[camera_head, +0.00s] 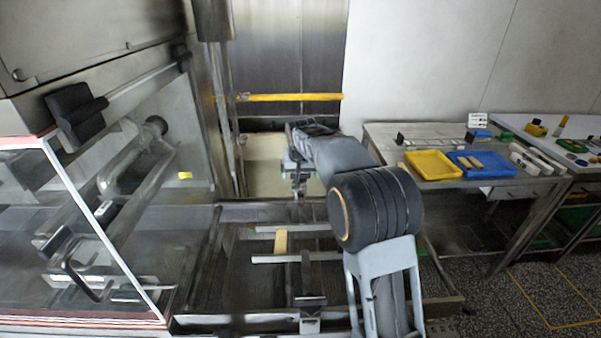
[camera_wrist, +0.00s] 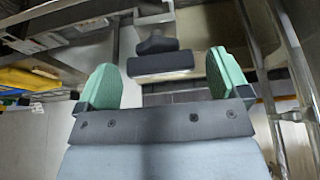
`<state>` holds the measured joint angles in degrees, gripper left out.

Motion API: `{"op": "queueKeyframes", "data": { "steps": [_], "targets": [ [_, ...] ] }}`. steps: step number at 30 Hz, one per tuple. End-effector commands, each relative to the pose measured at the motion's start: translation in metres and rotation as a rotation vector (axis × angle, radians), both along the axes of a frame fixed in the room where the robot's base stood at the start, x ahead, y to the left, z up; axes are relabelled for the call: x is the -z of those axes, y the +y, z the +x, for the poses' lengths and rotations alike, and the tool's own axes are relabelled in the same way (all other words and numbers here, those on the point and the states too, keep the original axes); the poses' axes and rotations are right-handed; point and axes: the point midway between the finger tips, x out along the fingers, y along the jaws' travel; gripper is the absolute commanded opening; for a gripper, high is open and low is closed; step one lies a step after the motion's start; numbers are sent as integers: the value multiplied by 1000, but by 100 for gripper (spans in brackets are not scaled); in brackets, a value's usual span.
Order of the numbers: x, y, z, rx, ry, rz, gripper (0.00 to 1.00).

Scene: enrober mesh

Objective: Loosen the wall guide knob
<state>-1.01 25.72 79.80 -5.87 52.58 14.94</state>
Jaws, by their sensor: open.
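My gripper (camera_wrist: 162,72) shows two green-padded fingers spread apart, with nothing between them touching either pad. In the head view my gripper (camera_head: 297,178) hangs over the open machine frame, partly hidden by my arm. In the wrist view a black knob-like part (camera_wrist: 157,43) on a dark block (camera_wrist: 160,64) appears between the fingers, beyond the tips. In the head view a black knob-like part (camera_head: 310,301) sits on a light bracket at the frame's near edge. I cannot tell for certain that either is the wall guide knob, or that they are the same part.
A glass-sided machine (camera_head: 80,240) stands at left, with a black handle (camera_head: 76,112) above it. Rails (camera_head: 297,257) cross the open frame below my gripper. A table at right holds a yellow tray (camera_head: 433,165) and a blue tray (camera_head: 480,172). Speckled floor at lower right is clear.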

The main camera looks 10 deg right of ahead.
Motion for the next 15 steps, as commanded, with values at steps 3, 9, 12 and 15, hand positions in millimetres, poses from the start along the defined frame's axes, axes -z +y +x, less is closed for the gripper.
{"op": "queueKeyframes", "data": {
  "steps": [3, 9, 12, 15],
  "targets": [
    [0, 0, 0, 0, 0, 0, 91],
    [0, 0, 0, 0, 0, 0, 72],
    [0, 0, 0, 0, 0, 0, 62],
    [0, 0, 0, 0, 0, 0, 52]
  ]
}}
